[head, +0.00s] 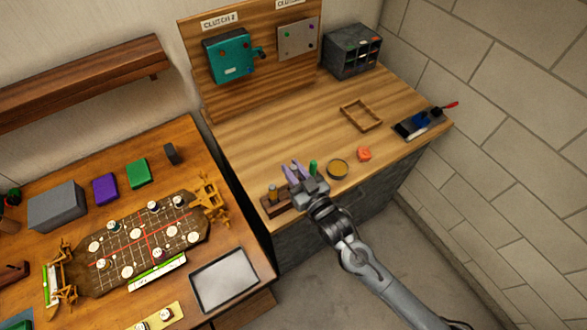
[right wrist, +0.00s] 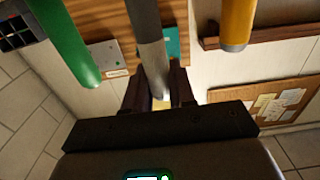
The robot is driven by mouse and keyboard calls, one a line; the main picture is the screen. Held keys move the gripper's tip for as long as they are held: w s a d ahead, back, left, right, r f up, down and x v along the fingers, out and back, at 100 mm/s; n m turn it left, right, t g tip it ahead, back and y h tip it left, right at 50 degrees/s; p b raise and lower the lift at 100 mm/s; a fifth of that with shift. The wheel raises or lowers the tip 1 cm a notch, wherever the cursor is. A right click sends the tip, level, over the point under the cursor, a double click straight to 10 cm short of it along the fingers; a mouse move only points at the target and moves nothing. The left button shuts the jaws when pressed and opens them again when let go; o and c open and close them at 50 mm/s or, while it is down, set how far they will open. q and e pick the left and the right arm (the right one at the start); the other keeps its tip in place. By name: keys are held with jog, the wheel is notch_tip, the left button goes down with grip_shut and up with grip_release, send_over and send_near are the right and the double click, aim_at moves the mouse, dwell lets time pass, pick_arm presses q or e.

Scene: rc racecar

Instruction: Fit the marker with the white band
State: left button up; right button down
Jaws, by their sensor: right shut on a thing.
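My right gripper (head: 308,190) is over the front edge of the wooden workbench, at a small dark wooden rack (head: 277,207). In the right wrist view its dark fingers (right wrist: 160,100) are shut on a grey marker (right wrist: 149,45), whose lower part is paler. I cannot make out a clear white band on it. A green marker (right wrist: 65,45) stands to its left and an orange one (right wrist: 238,22) to its right. The green marker also shows in the head view (head: 313,167), beside purple shapes (head: 288,172). My left gripper is out of view.
A round yellow-brown dish (head: 338,169), an orange-red piece (head: 364,154) and an empty wooden frame (head: 361,115) are on the bench. A teal box (head: 229,56) hangs on the back panel. The left table holds a racetrack-like board (head: 140,245) and a grey tray (head: 224,280).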

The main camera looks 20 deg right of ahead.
jog(key=shift+f+b, duration=0.35)
jog(key=shift+f, duration=0.25)
jog(key=shift+f+b, duration=0.5)
jog(key=shift+f, duration=0.3)
jog(key=shift+f+b, duration=0.45)
jog(key=shift+f, duration=0.3)
jog(key=c, duration=0.9)
grip_release()
jog(key=shift+r, duration=0.1)
jog(key=shift+o, duration=0.2)
jog(key=s+d+b, duration=0.2)
jog(key=s, duration=0.8)
jog(key=shift+s, duration=0.35)
